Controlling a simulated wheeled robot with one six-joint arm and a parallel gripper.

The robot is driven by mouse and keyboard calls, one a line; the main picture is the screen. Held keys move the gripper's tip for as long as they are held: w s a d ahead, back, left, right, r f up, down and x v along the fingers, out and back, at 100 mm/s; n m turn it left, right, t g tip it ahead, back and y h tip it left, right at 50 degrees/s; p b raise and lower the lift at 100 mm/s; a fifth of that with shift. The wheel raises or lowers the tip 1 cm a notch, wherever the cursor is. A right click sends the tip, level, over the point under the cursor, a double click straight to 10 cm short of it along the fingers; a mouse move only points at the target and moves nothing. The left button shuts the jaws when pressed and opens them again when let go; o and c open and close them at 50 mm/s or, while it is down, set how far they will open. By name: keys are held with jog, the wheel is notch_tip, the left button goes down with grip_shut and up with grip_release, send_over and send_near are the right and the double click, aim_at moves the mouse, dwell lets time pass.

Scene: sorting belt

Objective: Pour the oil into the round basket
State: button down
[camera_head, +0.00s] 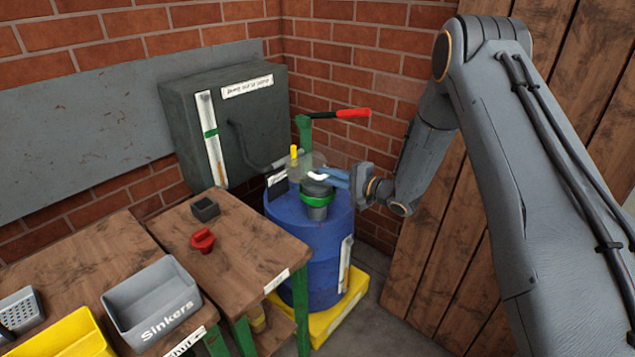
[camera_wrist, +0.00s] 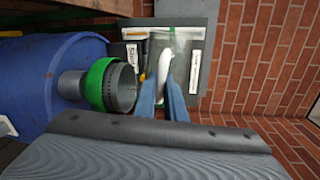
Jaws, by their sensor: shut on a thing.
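My gripper (camera_head: 338,178) has its blue fingers shut on the white handle of a clear, see-through container (camera_head: 303,160), above the blue drum. In the wrist view the fingers (camera_wrist: 163,82) close on that handle, with the clear container (camera_wrist: 187,58) beyond. A grey round cup with a green band (camera_head: 317,195) stands on the drum top, just below the gripper; its open mouth shows in the wrist view (camera_wrist: 122,87). I cannot tell whether this is the round basket. I cannot make out oil in the container or its exact tilt.
The blue drum (camera_head: 315,255) stands on a yellow base (camera_head: 335,315). A green post with a red-handled lever (camera_head: 345,113) rises behind. A dark wall box (camera_head: 235,120) is to the left. Tables at left hold a red piece (camera_head: 203,240), a Sinkers bin (camera_head: 150,300) and a perforated grey basket (camera_head: 20,308).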

aim_at(322, 164)
jog(key=shift+w+d+r+m, duration=0.1)
jog(key=shift+d+r+m, duration=0.05)
jog(key=shift+m, duration=0.15)
jog(key=shift+w+d+r+m+y, duration=0.25)
jog(key=shift+w+d+m+y, duration=0.1)
jog(key=shift+m, duration=0.55)
jog(key=shift+w+d+r+m+g+b, duration=0.15)
jog(key=shift+w+d+m+b, duration=0.15)
jog(key=shift+m, duration=0.45)
jog(key=shift+w+d+r+m+g+b, duration=0.1)
jog(key=shift+w+d+m+g, duration=0.2)
jog(key=shift+m, duration=0.45)
jog(key=shift+w+y, duration=0.15)
jog(key=shift+y, duration=0.1)
jog(key=shift+a+t, duration=0.1)
jog(key=shift+t, duration=0.15)
jog(key=shift+s+a+f+n+p, duration=0.1)
jog(key=shift+s+a+n+p, duration=0.25)
jog(key=shift+s+n, duration=0.3)
jog(key=shift+s+f+n+h, duration=0.1)
jog(key=shift+f+n+h, duration=0.1)
jog(key=shift+n+h, duration=0.35)
jog(key=shift+a, duration=0.1)
